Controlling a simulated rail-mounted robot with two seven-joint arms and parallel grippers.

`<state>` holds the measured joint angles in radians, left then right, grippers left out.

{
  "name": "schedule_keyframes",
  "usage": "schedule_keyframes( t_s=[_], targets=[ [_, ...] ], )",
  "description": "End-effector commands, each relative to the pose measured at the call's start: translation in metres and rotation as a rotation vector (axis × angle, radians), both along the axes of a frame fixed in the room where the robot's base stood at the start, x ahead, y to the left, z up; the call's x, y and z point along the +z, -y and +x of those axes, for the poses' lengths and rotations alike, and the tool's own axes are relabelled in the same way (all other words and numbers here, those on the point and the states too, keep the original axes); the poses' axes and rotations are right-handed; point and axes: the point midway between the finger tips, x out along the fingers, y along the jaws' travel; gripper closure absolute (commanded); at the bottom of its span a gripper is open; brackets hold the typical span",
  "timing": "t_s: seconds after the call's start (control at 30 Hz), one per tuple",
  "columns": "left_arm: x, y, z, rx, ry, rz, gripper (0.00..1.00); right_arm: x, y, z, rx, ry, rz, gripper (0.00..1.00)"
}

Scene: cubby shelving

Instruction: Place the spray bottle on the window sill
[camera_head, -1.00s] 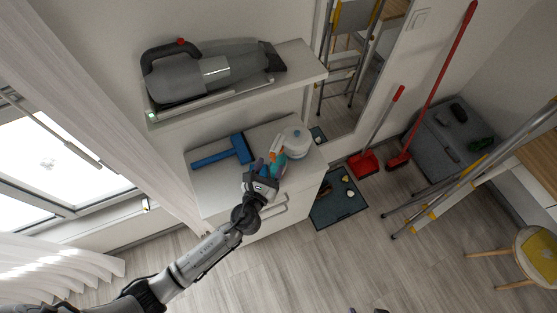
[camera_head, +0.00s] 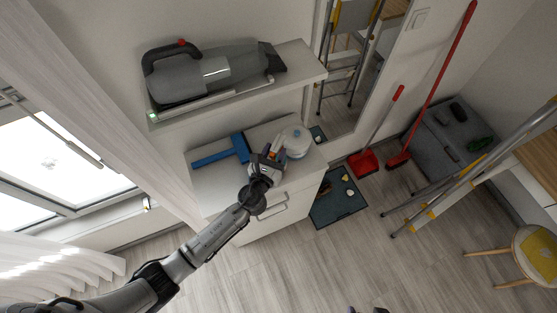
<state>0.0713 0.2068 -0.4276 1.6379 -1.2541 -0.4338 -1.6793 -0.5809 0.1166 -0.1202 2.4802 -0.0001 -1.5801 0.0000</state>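The spray bottle (camera_head: 274,153) stands on the white cabinet top, between a blue-handled tool and a round white container. Only small orange and pale parts of it show; my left gripper (camera_head: 271,160) covers most of it. The gripper is right at the bottle, with its fingers beside or around it. I cannot tell whether they are open or shut on it. The window sill (camera_head: 92,229) runs below the window at the left, and its visible middle part looks bare. My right gripper is not recognisable in the view.
The blue tool (camera_head: 222,155) and white container (camera_head: 296,141) flank the bottle closely. A shelf (camera_head: 300,62) with a grey handheld vacuum (camera_head: 205,72) hangs above. Two small dark shapes at the bottom edge are unclear.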

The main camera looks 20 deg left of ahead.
Motion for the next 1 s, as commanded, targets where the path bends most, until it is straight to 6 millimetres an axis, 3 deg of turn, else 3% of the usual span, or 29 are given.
schedule_keyframes(
  t_s=[0.07,0.4,1.0],
  targets=[
    [0.0,-0.0001,-0.0001,0.0,0.0,0.0,0.68,0.0,0.0001,0.0,0.0,0.0,0.0,0.05],
    [-0.0002,-0.0002,-0.0002,0.0,0.0,0.0,1.0,-0.0001,0.0015,0.0001,0.004,0.0,-0.005,0.05],
    [0.0015,-0.0001,0.0003,0.0,0.003,0.0,1.0,0.0001,0.0016,0.0002,0.004,0.001,-0.005,0.05]
  ],
)
